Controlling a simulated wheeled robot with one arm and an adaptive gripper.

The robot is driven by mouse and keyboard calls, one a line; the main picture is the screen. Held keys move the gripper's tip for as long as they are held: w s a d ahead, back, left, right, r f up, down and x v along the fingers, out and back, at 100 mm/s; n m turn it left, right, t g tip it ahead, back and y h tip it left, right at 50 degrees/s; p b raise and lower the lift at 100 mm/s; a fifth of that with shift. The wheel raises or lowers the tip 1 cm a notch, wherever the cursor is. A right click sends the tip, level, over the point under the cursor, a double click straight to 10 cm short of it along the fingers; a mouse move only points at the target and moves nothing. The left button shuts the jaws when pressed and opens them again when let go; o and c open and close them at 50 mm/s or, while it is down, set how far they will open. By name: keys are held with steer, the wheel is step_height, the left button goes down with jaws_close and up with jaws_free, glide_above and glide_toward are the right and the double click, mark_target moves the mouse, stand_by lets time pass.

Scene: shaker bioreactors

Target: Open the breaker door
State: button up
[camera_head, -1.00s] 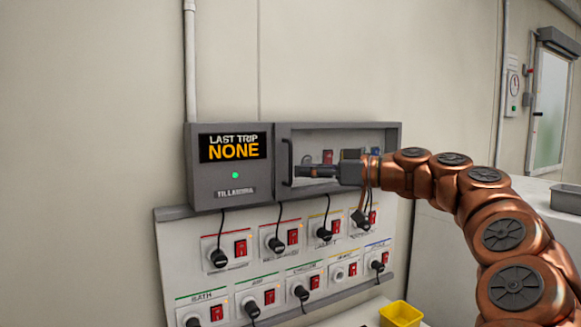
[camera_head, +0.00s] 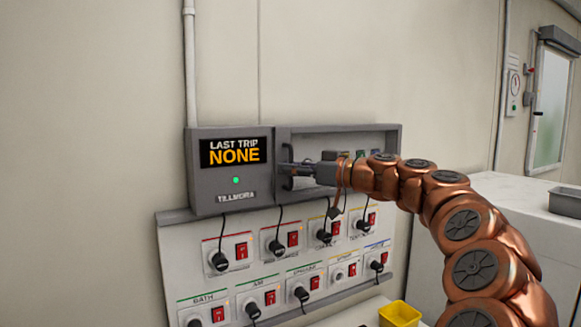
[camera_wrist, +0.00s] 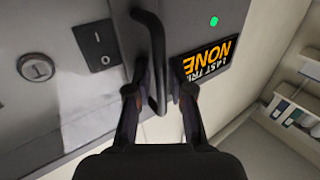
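The breaker door (camera_head: 340,131) is the grey-framed right part of the wall box and looks closed. Its dark vertical handle (camera_head: 287,178) is on the door's left edge. In the wrist view the handle (camera_wrist: 158,62) runs between my two fingers. My gripper (camera_head: 287,167) is at the handle in the head view. In the wrist view my gripper (camera_wrist: 161,90) is open, with a finger on each side of the bar and a gap visible on both sides. My gripper and arm hide much of the door's window in the head view.
Left of the door is a display (camera_head: 236,151) reading "LAST TRIP NONE". Below is a panel (camera_head: 180,250) of plugged cords and red switches. A yellow bin (camera_head: 400,314) is at the bottom. A white counter (camera_head: 510,200) with a grey tray (camera_head: 566,200) stands right.

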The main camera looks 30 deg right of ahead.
jaws_close()
stand_by(0.3)
steer(key=shift+s, duration=0.1)
